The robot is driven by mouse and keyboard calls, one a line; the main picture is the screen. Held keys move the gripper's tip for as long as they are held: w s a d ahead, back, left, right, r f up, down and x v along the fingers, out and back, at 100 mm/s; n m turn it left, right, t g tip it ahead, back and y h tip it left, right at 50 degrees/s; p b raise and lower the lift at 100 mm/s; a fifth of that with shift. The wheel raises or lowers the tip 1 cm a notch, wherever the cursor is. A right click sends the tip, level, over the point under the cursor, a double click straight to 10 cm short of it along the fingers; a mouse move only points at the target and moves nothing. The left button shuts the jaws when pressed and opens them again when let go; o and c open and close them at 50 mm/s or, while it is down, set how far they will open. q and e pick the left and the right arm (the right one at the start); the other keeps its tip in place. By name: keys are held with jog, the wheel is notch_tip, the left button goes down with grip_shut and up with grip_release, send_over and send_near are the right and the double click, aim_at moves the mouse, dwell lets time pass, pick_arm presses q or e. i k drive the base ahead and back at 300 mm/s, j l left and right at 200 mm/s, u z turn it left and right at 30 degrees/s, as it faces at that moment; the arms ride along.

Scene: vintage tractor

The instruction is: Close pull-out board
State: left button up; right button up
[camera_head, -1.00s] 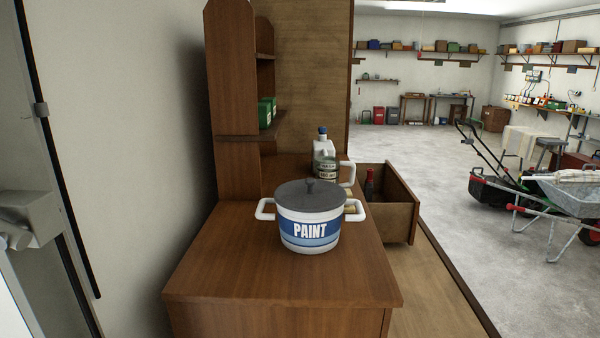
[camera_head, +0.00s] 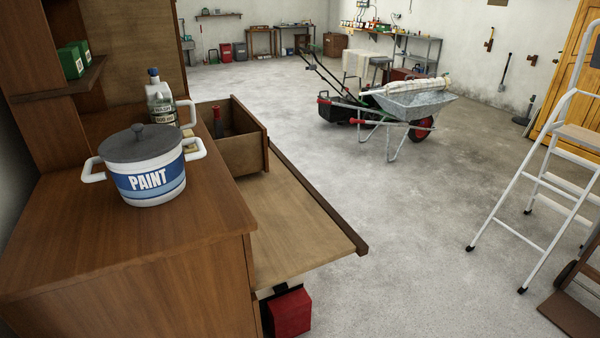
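The pull-out board (camera_head: 285,222) is a flat light-wood panel with a dark front edge (camera_head: 318,198). It sticks out to the right from the wooden cabinet (camera_head: 130,235), just below the top. An open drawer (camera_head: 240,150) sits above the board's far part, with a dark red-topped bottle (camera_head: 218,124) inside. Neither of my grippers shows in the head view.
A paint pot (camera_head: 148,180) and a white jug (camera_head: 160,105) stand on the cabinet top. A red box (camera_head: 289,312) is below the board. A wheelbarrow (camera_head: 410,105) and a white stepladder (camera_head: 540,185) stand beyond. The floor right of the board is clear.

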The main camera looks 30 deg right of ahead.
aim_at(299, 231)
jog(key=l+u, duration=0.4)
jog(key=l, duration=3.85)
jog(key=i, duration=0.05)
